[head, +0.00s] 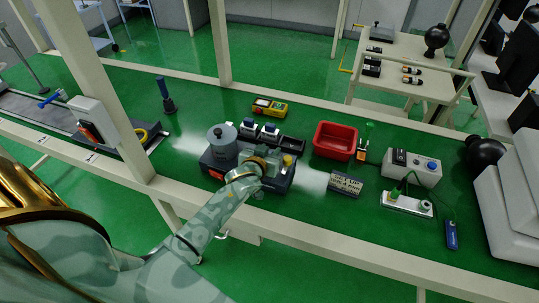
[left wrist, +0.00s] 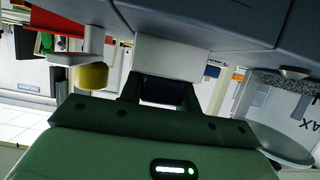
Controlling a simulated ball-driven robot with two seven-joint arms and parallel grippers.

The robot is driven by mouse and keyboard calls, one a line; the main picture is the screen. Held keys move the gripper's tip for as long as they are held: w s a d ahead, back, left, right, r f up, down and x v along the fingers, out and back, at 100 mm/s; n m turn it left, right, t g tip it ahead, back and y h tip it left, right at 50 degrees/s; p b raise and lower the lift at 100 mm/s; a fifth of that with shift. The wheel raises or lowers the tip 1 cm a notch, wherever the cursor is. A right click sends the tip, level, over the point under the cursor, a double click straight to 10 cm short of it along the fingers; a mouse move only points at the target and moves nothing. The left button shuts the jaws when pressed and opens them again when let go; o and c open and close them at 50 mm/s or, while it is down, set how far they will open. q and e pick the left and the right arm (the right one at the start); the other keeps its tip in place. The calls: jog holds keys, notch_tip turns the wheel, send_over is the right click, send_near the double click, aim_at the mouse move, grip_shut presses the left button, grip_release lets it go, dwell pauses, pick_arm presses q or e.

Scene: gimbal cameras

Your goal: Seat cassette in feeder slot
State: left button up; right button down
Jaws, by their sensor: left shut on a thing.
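The dark grey feeder (head: 224,172) stands on the green bench, with a round grey canister on its left end. My left gripper (head: 271,163) is at the feeder's right part, low over it. In the left wrist view the fingers (left wrist: 160,98) are shut on a cassette, whose white body (left wrist: 170,60) shows beyond a dark blue part. The cassette is against or very close to the grey feeder body (left wrist: 215,18). I cannot tell how deep it sits in the slot, and the arm hides it in the head view. My right gripper is not in view.
Behind the feeder, a dark rack (head: 291,144) holds white cassettes (head: 270,131). A yellow meter (head: 269,108) lies behind it. A red bin (head: 335,141), a labelled block (head: 345,184) and a white control box (head: 412,169) stand to the right. A frame post (head: 110,95) rises at left.

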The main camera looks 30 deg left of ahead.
pick_arm(q)
jog(key=shift+w+f, duration=0.1)
jog(key=shift+f, duration=0.45)
jog(key=shift+r, duration=0.15)
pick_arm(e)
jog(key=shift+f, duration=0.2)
pick_arm(q)
jog(key=o, duration=1)
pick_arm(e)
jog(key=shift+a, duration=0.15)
pick_arm(q)
jog(key=p+v, duration=0.4)
jog(key=v, duration=0.8)
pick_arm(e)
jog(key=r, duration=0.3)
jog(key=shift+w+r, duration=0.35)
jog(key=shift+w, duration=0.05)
